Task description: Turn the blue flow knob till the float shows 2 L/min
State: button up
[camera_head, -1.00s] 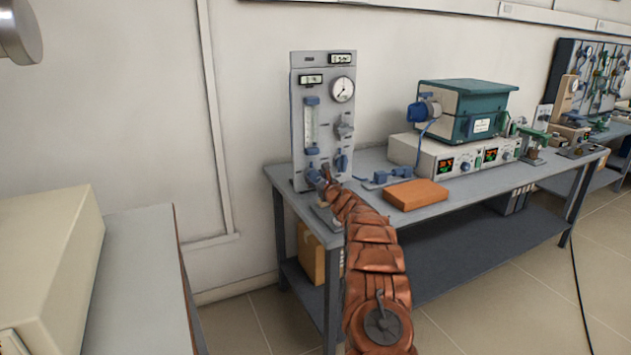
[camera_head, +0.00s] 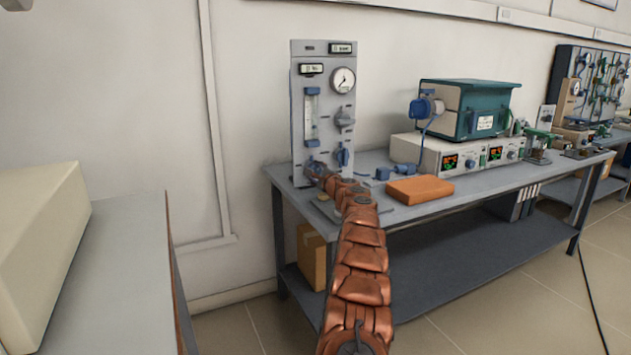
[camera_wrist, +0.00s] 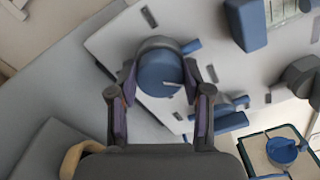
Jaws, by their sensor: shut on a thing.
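The grey gas panel (camera_head: 323,68) stands upright at the left end of the bench, with a glass flow tube (camera_head: 311,119) between blue end fittings and a round gauge (camera_head: 343,80). The float reading is too small to tell. My gripper (camera_head: 315,172) is at the panel's lower left, below the tube. In the wrist view, the blue flow knob (camera_wrist: 159,73) sits between the two fingers of my gripper (camera_wrist: 160,88), which is shut on it. The flow tube's lower blue fitting (camera_wrist: 245,22) shows at the upper right. Another blue knob (camera_head: 342,157) is on the panel to the right.
An orange brick (camera_head: 420,190) lies on the bench (camera_head: 480,183) right of my arm. A green and white furnace (camera_head: 468,110) stands on a control box with lit displays (camera_head: 450,161). A beige box (camera_head: 40,255) sits on a nearer table at left.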

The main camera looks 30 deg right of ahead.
jog(key=shift+f+n+b, duration=0.15)
jog(key=shift+n+b, duration=0.65)
jog(key=shift+n, duration=0.4)
jog(key=o, duration=1.2)
jog(key=shift+c, duration=0.2)
jog(key=shift+s+a+r, duration=0.1)
jog(key=shift+r, duration=0.1)
